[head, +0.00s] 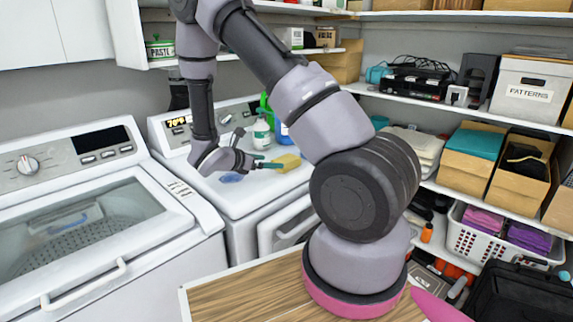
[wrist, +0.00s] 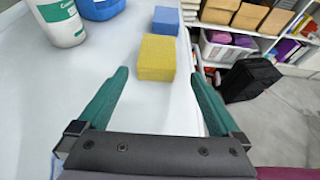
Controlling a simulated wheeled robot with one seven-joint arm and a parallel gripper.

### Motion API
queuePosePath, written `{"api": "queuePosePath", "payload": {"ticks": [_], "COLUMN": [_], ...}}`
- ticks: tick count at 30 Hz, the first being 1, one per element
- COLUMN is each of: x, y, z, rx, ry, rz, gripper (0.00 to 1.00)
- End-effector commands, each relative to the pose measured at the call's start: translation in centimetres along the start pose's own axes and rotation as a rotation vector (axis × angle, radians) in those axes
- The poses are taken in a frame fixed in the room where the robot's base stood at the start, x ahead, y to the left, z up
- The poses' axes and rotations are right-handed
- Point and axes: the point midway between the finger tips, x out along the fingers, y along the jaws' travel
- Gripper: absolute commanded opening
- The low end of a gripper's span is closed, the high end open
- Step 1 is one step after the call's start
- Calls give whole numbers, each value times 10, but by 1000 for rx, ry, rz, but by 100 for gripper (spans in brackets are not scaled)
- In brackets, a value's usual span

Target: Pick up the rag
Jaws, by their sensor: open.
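A small flat blue patch (head: 231,178), which may be the rag, lies on the white top of the right-hand machine in the head view, below my gripper's wrist. I cannot tell its material, and I cannot make it out in the wrist view. My gripper (wrist: 161,76) is open and empty over the white top, its teal fingers spread. It also shows in the head view (head: 268,165). A yellow sponge-like block (wrist: 157,57) lies just beyond the fingertips; the head view shows it too (head: 288,162). A blue block (wrist: 166,20) lies farther off.
A white bottle (head: 261,133) and a blue container (head: 282,132) stand at the back of the machine top. Another white machine (head: 80,220) stands to the left. Shelves with boxes (head: 530,92) and a white basket (head: 495,240) are at right. A black case (wrist: 250,78) stands on the floor.

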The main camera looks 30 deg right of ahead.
Motion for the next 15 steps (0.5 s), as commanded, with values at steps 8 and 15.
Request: {"api": "queuePosePath", "payload": {"ticks": [8,15], "x": [27,62], "y": [1,4], "z": [0,1], "rx": [2,2], "ry": [2,2], "rz": [-1,-4], "gripper": [100,100]}}
